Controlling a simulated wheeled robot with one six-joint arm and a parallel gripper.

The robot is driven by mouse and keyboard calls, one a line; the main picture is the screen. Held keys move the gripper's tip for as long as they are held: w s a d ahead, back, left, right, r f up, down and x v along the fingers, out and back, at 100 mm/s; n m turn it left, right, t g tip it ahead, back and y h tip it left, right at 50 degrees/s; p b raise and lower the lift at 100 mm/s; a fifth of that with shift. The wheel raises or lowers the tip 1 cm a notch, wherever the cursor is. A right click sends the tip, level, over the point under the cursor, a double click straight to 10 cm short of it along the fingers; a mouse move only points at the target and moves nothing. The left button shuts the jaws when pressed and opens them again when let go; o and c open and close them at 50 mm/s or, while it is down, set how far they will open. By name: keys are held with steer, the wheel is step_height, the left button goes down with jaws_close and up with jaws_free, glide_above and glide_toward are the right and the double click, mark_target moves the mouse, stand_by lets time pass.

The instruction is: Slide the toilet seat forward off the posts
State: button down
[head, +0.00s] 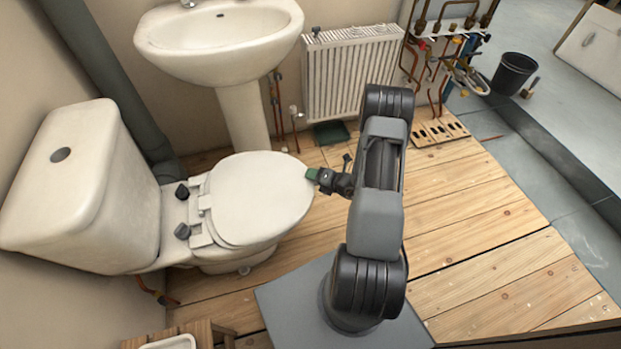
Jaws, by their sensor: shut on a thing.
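The white toilet seat (258,197) lies flat on the bowl of the toilet in the head view, its lid down. Its hinge end has white hinge pieces (203,218) near two dark knobs (182,211) on the ledge in front of the cistern. The posts themselves cannot be made out. My gripper (312,175) is at the front right edge of the seat, shut on that edge with its green-tipped fingers. The arm reaches in from the right. The underside of the seat and the lower finger are hidden.
The cistern (80,190) stands behind the seat at left. A washbasin (218,42) on a pedestal and a radiator (350,72) stand at the back. A wooden stool (190,335) is at the bottom left. The plank floor (470,205) to the right is mostly clear.

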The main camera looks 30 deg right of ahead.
steer(key=shift+s+d, duration=0.2)
steer(key=shift+d, duration=1.05)
steer(key=c, duration=0.6)
jaws_free()
steer(key=shift+o, duration=0.2)
steer(key=p+v, duration=0.3)
steer(key=v, duration=1)
steer(key=shift+s+p, duration=0.35)
steer(key=shift+d+r, duration=0.15)
